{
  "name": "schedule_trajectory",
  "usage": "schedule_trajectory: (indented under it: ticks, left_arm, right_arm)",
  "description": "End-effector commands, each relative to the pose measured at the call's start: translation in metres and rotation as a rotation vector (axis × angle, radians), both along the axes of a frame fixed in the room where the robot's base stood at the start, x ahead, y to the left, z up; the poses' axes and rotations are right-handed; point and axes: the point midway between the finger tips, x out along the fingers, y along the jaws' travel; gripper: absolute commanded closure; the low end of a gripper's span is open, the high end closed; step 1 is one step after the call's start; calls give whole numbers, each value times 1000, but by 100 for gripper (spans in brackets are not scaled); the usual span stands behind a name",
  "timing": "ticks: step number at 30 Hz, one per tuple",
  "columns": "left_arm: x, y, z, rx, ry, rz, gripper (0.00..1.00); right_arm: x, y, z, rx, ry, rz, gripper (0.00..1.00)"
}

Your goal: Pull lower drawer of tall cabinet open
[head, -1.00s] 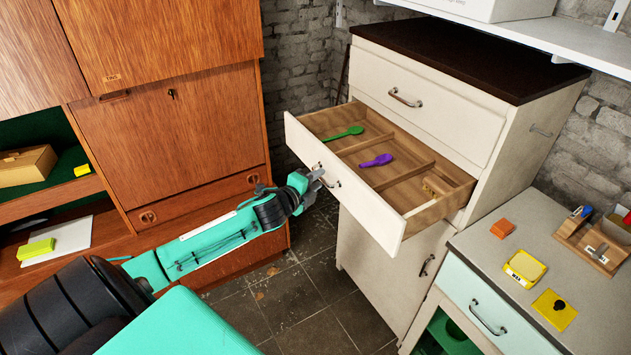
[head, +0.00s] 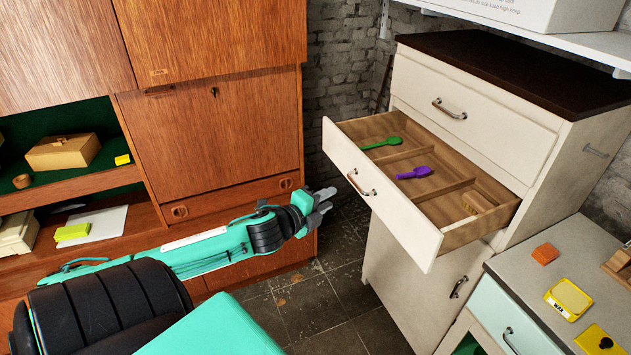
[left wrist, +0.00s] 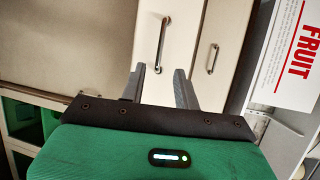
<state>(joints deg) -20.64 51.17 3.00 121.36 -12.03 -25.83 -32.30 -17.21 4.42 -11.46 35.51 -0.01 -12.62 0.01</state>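The tall cabinet (head: 562,165) is off-white with a dark top. Its lower drawer (head: 385,203) stands well open, showing wooden compartments with a green spoon-like item (head: 382,142) and a purple one (head: 414,172). The drawer's metal handle (head: 361,183) is free; a handle also shows beyond my fingers in the left wrist view (left wrist: 162,45). My left gripper (head: 322,196) is open and empty, a little to the left of the handle and apart from it. Its spread fingers show in the left wrist view (left wrist: 160,88). My right gripper is not in view.
The upper drawer (head: 470,118) is shut. A teak wall unit (head: 215,140) stands at the left, behind my left arm. A low counter (head: 515,270) with a yellow box and an orange block is at the lower right. Tiled floor (head: 320,305) lies open between them.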

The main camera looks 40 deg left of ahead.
Motion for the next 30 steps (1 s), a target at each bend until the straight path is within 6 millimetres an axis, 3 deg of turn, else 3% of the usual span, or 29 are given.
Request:
schedule_trajectory:
  ticks: [10, 30]
  left_arm:
    - [-30, 0, 4, 0, 1, 0, 68]
    - [-34, 0, 6, 0, 0, 0, 68]
  right_arm:
    - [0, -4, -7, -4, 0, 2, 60]
    - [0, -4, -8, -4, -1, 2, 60]
